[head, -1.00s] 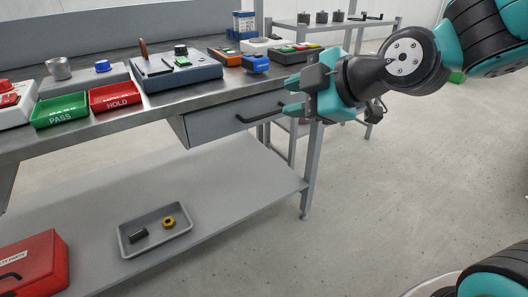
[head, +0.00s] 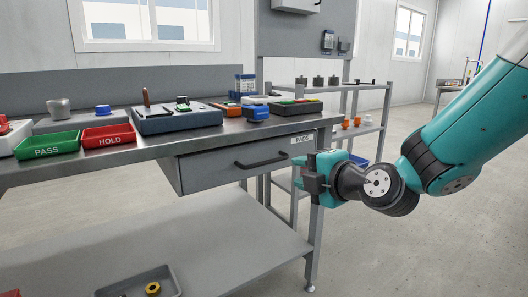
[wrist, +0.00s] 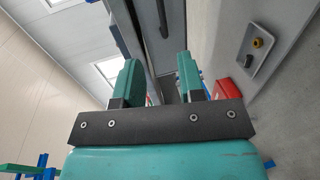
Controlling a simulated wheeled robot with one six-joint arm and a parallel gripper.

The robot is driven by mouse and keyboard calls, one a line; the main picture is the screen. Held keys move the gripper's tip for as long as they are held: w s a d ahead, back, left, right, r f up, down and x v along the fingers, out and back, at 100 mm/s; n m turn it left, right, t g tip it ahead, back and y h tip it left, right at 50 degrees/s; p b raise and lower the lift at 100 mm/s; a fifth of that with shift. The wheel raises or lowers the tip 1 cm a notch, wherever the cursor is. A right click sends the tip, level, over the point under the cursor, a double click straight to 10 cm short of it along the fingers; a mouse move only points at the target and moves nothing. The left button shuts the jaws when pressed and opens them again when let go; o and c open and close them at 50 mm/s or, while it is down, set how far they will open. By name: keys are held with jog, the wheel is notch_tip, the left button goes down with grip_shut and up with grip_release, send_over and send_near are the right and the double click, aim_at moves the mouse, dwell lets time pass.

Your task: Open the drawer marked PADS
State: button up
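The grey drawer (head: 222,168) hangs under the right part of the steel bench and looks shut. A small label reading PADS (head: 301,139) is at its upper right. A black bar handle (head: 262,161) runs across its front. My gripper (head: 298,174) is just right of the handle in the head view, below the label, with its fingers pointing left. In the wrist view my gripper (wrist: 160,68) is open and empty, its two teal fingers apart. The dark handle (wrist: 162,18) shows beyond the gap between the fingers, not touching them.
The bench top (head: 228,132) holds a green PASS tray (head: 47,146), a red HOLD tray (head: 108,136) and a test unit (head: 176,119). A lower shelf (head: 215,250) carries a grey tray (head: 112,290). Floor is free at right.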

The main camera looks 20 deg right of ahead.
aim_at(265, 164)
jog(key=p+x, duration=0.3)
jog(key=x, duration=1.2)
jog(key=shift+w+d+f+p, duration=0.1)
jog(key=shift+w+p, duration=0.05)
jog(key=shift+p, duration=0.25)
grip_shut()
